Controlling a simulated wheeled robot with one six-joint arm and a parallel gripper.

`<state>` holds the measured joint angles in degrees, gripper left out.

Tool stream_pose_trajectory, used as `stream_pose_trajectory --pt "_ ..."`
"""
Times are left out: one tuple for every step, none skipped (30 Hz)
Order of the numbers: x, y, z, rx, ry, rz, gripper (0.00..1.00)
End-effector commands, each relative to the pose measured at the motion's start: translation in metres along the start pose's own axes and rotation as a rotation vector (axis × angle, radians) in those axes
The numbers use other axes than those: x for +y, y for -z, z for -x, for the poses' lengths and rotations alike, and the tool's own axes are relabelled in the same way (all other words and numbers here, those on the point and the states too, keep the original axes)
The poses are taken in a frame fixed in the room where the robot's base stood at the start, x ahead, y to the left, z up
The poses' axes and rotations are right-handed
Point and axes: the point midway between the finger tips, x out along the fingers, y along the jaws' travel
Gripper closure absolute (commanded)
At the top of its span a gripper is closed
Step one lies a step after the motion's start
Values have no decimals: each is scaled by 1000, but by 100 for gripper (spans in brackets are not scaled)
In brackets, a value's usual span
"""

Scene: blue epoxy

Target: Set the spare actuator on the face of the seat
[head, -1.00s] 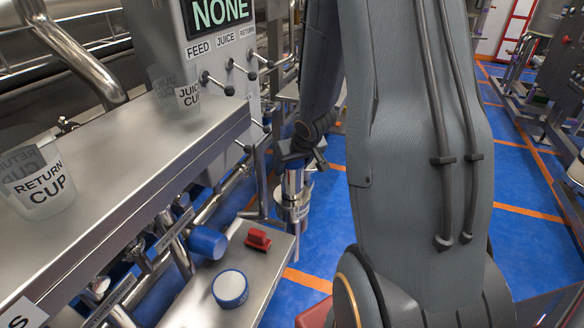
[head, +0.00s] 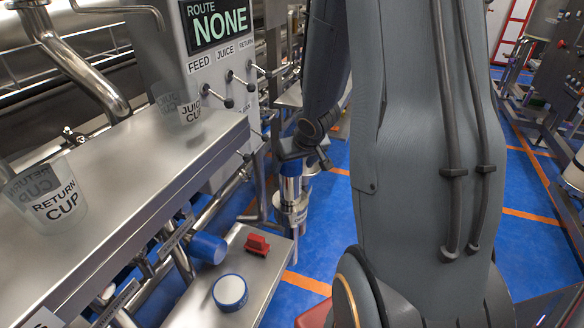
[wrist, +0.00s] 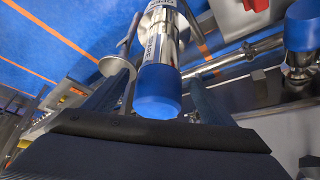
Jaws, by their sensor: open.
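A steel cylinder with a blue cap (wrist: 158,92) stands between the fingers of my gripper (wrist: 158,100) in the wrist view; it looks like an actuator. The fingers are open, one on each side of the cap. I cannot tell whether they touch it. In the head view my gripper (head: 304,158) is at the top of this cylinder (head: 291,190), beyond the low shelf. Its printed label is only partly legible, so I cannot tell if it is the spare. The seat's face is not clearly visible; I cannot tell what the cylinder's lower end rests on.
The low steel shelf (head: 200,300) holds a blue-and-white round part (head: 230,291) and a red part (head: 257,246). Another blue cap (head: 208,247) is on the pipework beside it. The upper bench holds a return cup (head: 48,200) and juice cup (head: 183,108). Blue floor (head: 330,230) is open beyond.

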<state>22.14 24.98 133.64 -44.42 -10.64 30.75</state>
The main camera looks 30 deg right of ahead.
Motion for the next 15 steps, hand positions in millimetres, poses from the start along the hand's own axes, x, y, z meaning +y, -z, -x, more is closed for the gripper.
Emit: stream_pose_trajectory --pt "0 1 15 1 0 1 23" --pt "0 1 21 1 -1 1 23" --pt "0 1 28 0 -1 0 23" --pt "0 1 33 0 0 1 23" --pt "0 1 38 0 0 1 23" --pt "0 1 44 1 -1 1 23" --pt "0 1 48 0 0 0 23" --pt "0 0 51 0 0 0 23" --pt "0 0 55 -1 0 0 23" --pt "0 0 58 -1 0 0 23" --pt "0 0 60 0 0 0 23" --pt "0 0 63 0 0 0 23" --pt "0 0 64 0 0 0 23" --pt "0 0 66 0 0 0 23" --pt "0 0 67 0 0 0 23"
